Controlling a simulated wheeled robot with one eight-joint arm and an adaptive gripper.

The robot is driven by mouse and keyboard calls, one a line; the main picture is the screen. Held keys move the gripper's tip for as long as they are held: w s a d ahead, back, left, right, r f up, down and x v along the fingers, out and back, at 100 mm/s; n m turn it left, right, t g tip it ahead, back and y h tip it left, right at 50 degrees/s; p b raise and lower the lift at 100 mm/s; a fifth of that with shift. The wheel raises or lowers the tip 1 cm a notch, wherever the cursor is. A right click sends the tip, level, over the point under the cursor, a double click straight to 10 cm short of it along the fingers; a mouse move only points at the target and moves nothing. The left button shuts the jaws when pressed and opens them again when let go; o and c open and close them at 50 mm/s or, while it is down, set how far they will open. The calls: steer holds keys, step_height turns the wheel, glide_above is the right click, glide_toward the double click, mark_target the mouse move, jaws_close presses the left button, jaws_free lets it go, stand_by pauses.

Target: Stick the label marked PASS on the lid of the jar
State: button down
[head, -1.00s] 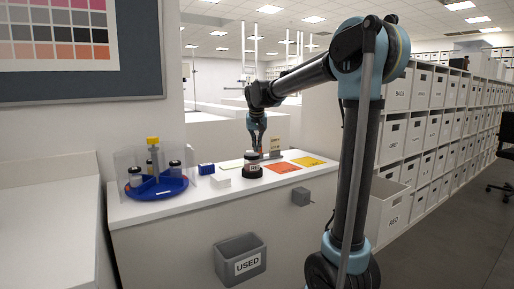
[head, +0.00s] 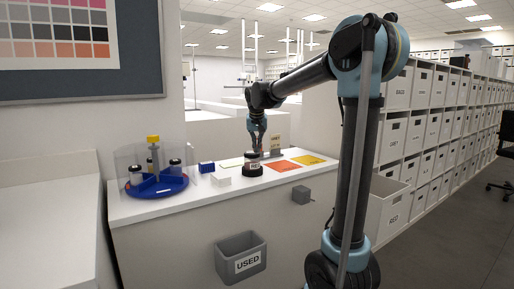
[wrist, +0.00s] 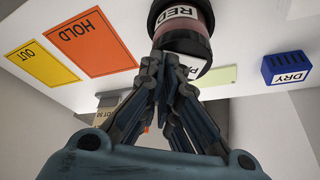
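The jar (head: 252,163) with a RED marking stands upright in a dark base on the white counter; it shows at the top of the wrist view (wrist: 183,20). My gripper (head: 257,150) points down over the jar's top. In the wrist view its fingertips (wrist: 172,64) are close together at a white label (wrist: 192,65) with the letters "PA" showing. The fingers hide the rest of the label. The gripper looks shut on it, at or just above the lid; I cannot tell whether the label touches the lid.
An orange HOLD sheet (head: 283,167) and a yellow OUT sheet (head: 308,161) lie right of the jar. A card stand (head: 276,147) is behind. A grey USED bin (head: 240,263) hangs in front.

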steer(key=shift+f, duration=0.1)
steer(key=c, duration=1.7)
jaws_free()
steer(key=shift+r, duration=3.05)
steer(key=s+d+f+g, duration=0.1)
steer(key=s+d+f, duration=0.4)
steer(key=s+d, duration=0.4)
steer(key=s+d+f, duration=0.5)
steer(key=s+d, duration=0.2)
steer(key=s, duration=0.5)
steer(key=shift+g, duration=0.6)
steer(key=s+d+f, duration=0.1)
steer(key=s+f, duration=0.5)
steer(key=s+d+f, duration=0.2)
steer(key=s+f, duration=0.4)
steer(key=s+d+f, duration=0.2)
steer(key=s+f, duration=0.4)
steer(key=s, duration=0.1)
steer(key=shift+d+f, duration=0.25)
steer(key=shift+f, duration=0.05)
